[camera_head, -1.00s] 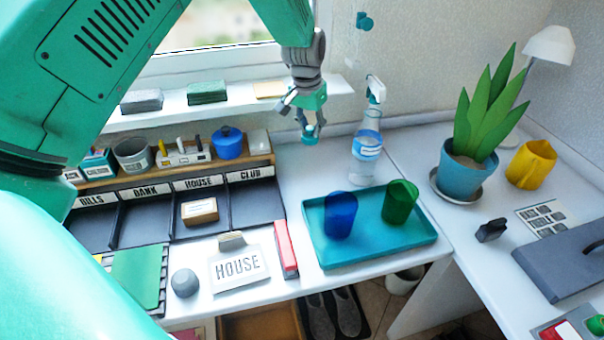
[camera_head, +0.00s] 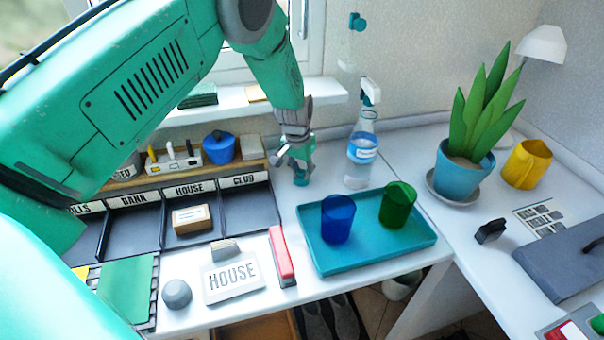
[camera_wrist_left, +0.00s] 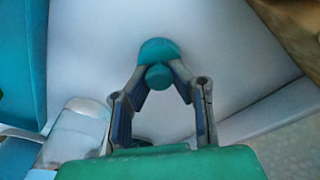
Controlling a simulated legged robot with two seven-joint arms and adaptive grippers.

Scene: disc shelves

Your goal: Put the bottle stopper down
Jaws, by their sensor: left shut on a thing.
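My left gripper (camera_head: 300,170) points down over the white desk between the sorter and the clear bottle (camera_head: 362,152). It is shut on a small teal bottle stopper (camera_head: 301,180), low over the white surface. In the left wrist view the stopper (camera_wrist_left: 158,50) sits between the fingertips (camera_wrist_left: 160,78), with plain white surface around it. I cannot tell whether the stopper touches the desk. The bottle stands upright to the right of the gripper, with a blue label and a white top. My right gripper is not in view.
A teal tray (camera_head: 335,262) holds a blue cup (camera_head: 338,218) and a green cup (camera_head: 398,204) in front of the bottle. The dark sorter (camera_head: 245,208) is to the left. A potted plant (camera_head: 463,172) stands to the right. Bare desk lies around the gripper.

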